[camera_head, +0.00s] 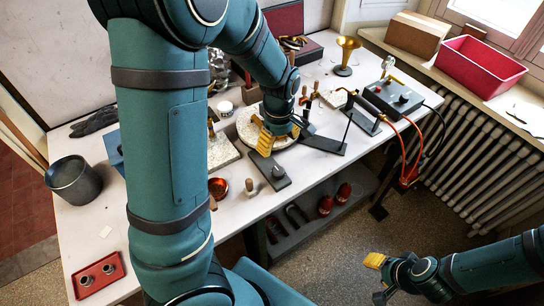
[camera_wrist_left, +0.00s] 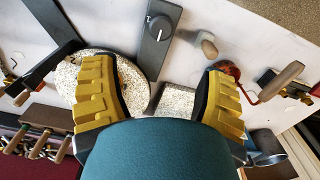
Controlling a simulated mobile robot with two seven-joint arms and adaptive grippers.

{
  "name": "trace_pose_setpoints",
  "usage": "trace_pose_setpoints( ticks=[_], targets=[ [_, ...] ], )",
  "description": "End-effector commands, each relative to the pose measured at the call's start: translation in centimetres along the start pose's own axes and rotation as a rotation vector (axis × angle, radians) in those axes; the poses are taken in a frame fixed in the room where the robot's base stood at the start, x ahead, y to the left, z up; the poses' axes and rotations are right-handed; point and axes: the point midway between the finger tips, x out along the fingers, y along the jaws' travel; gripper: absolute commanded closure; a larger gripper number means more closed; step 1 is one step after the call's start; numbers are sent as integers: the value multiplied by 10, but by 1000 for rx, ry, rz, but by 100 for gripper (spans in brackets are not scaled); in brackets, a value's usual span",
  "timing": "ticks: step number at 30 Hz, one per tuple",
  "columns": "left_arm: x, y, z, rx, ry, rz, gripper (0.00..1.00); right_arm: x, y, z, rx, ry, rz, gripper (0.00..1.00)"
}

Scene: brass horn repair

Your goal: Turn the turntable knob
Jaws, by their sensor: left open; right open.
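The turntable knob (camera_head: 279,171) is a round grey knob on a dark flat control box near the table's front edge. In the left wrist view the knob (camera_wrist_left: 159,28) sits at the top middle, with a light pointer mark. The speckled round turntable (camera_head: 246,125) is behind the box, partly hidden by my left gripper. My left gripper (camera_head: 280,136) is over the turntable, open and empty, apart from the knob. In the left wrist view its yellow fingers (camera_wrist_left: 159,72) are spread wide below the knob. My right gripper (camera_head: 374,270) is open, low, off the table at right.
A small wooden-handled tool (camera_head: 249,187) and a copper-red bowl (camera_head: 218,187) lie left of the control box. A speckled square block (camera_head: 222,151) is beside the turntable. A black stand (camera_head: 326,145) is at right.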

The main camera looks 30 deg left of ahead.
Motion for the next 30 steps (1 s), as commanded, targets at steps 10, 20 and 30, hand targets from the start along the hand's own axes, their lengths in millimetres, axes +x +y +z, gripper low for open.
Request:
trace_pose_setpoints(
  ticks=[10,20,30],
  targets=[
    [40,-2,-2,-27,1,-11,27,12,6,3,1,-5,2,53],
    [103,-2,-2,-25,0,-10,27,26,10,11,-4,-21,0,53],
    [132,-2,-2,-24,1,-6,27,31,12,14,-6,-28,-1,53]
  ],
)
